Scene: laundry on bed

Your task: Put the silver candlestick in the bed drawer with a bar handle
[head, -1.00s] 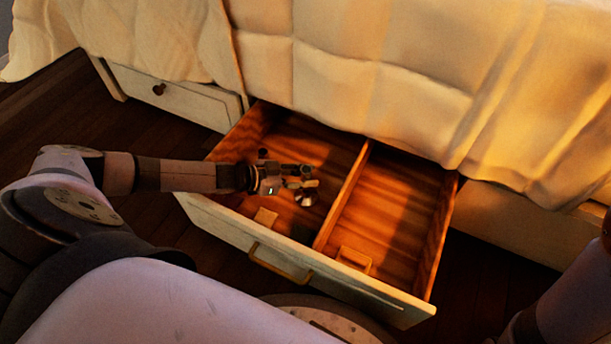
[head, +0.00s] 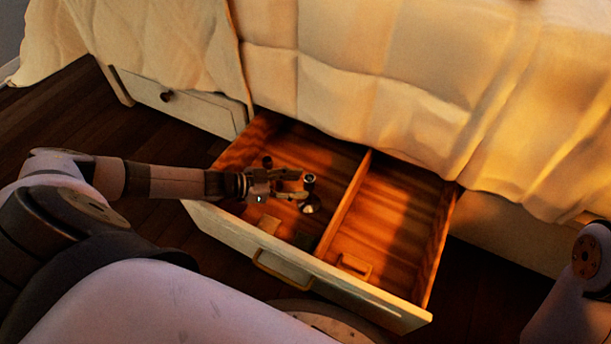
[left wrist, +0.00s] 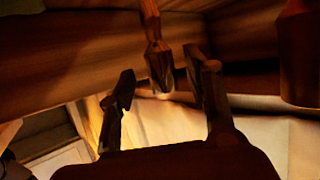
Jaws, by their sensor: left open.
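The silver candlestick (head: 309,206) stands, seemingly upright, in the left compartment of the open bed drawer (head: 235,232), close to the divider. The drawer has a bar handle (head: 283,272) on its pale front. My left gripper (head: 298,186) is open, low over the same compartment, just left of the candlestick. Its fingertips are close to the stem; I cannot tell whether they touch it. In the left wrist view the two fingers (left wrist: 160,85) are spread apart, with a dark slim shape, probably the candlestick (left wrist: 158,60), between and beyond them. My right gripper is out of view.
A wooden divider (head: 343,205) splits the drawer; the right compartment (head: 392,220) looks mostly empty. A closed drawer with a round knob (head: 167,96) is at the left. The bedspread (head: 370,75) hangs over the drawer's back.

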